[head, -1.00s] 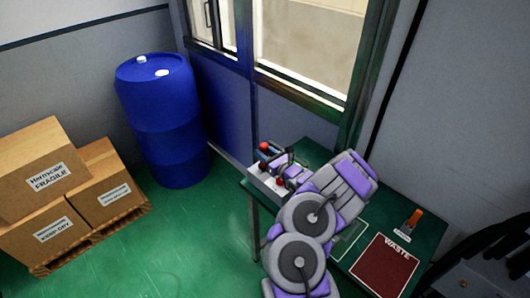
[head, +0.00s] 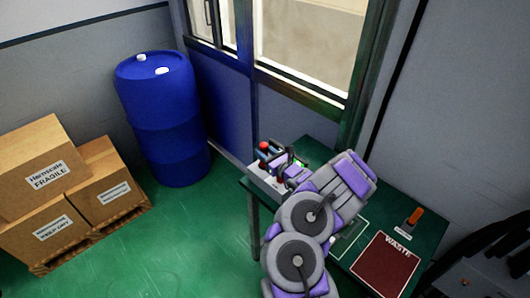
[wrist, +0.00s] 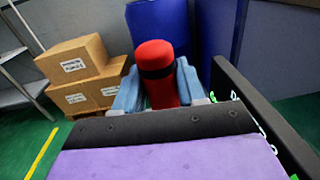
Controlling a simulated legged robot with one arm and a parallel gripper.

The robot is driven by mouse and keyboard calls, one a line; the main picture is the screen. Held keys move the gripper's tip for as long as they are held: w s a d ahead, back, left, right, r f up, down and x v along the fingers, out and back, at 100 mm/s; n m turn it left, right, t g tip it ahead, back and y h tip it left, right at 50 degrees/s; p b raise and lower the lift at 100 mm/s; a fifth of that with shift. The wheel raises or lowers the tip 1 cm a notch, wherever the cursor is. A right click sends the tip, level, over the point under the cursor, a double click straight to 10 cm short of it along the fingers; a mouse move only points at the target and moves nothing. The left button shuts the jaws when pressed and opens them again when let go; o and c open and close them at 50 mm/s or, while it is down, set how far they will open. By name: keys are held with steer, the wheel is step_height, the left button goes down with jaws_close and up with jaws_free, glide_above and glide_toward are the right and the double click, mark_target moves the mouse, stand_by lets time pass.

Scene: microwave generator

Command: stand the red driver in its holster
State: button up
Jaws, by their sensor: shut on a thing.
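The red driver (wrist: 155,68) shows in the wrist view as a red handle with a black band, upright between the light-blue pads of my gripper (wrist: 157,92). My gripper is shut on it. In the head view the red handle top (head: 264,146) shows above the pale grey box (head: 263,187) at the table's left end, probably the holster. My gripper (head: 267,154) is over or just behind that box. The driver's lower end is hidden, so I cannot tell whether it is inside a hole.
An orange-handled tool (head: 415,216) stands on the green table at right, near a dark red WASTE mat (head: 383,265). My arm covers the table's middle. A blue barrel (head: 160,120) and cardboard boxes (head: 40,165) stand on the floor at left. A window is behind the table.

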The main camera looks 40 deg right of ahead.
steer(key=shift+f, duration=0.15)
stand_by(0.6)
steer(key=o, duration=1.2)
steer(key=shift+o, duration=0.2)
steer(key=s+p, duration=0.3)
steer(key=s, duration=1.4)
steer(key=shift+s+d+p, duration=0.15)
steer(key=shift+s+p, duration=0.05)
steer(key=shift+p, duration=0.2)
